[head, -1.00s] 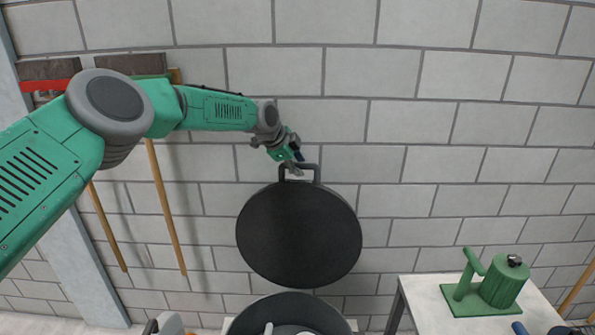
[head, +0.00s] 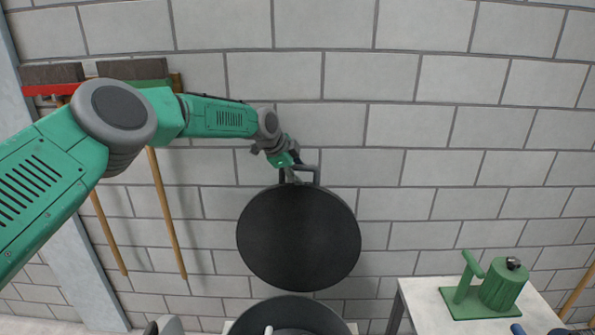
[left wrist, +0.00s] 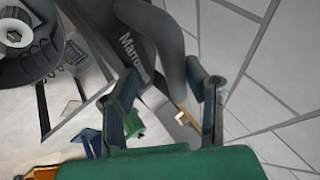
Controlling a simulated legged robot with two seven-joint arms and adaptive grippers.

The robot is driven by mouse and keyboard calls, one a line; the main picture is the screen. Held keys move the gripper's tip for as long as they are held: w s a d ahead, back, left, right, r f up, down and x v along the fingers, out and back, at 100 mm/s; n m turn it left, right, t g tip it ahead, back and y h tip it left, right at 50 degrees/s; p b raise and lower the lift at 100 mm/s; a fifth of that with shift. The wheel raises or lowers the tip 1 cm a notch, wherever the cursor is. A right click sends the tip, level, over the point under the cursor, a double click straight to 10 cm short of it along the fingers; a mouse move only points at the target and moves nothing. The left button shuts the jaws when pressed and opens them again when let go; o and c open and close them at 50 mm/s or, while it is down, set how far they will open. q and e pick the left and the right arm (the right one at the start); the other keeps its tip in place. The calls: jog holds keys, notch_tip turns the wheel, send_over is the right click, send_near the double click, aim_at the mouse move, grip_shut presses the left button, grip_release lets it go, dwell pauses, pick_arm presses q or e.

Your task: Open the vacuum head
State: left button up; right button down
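The vacuum head is a round black lid (head: 299,238) standing raised, its broad face toward me. A loop handle (head: 316,172) sticks up from its top edge. The dark open drum (head: 290,312) is below it, cut off by the frame's bottom. My left gripper (head: 291,172) is at the handle's left part. In the left wrist view, its two fingers (left wrist: 165,82) are spread apart with a dark grey curved part (left wrist: 172,40) reaching between them. I cannot tell if they touch it.
A white table (head: 430,305) at the lower right carries a green ribbed canister on a stand (head: 500,285). A grey block wall (head: 450,150) stands close behind the lid.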

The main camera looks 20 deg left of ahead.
pick_arm(q)
jog(key=shift+s, duration=0.1)
jog(key=shift+s+a+r, duration=0.15)
jog(key=shift+r, duration=0.25)
jog(key=v, duration=1.1)
jog(key=shift+f, duration=0.1)
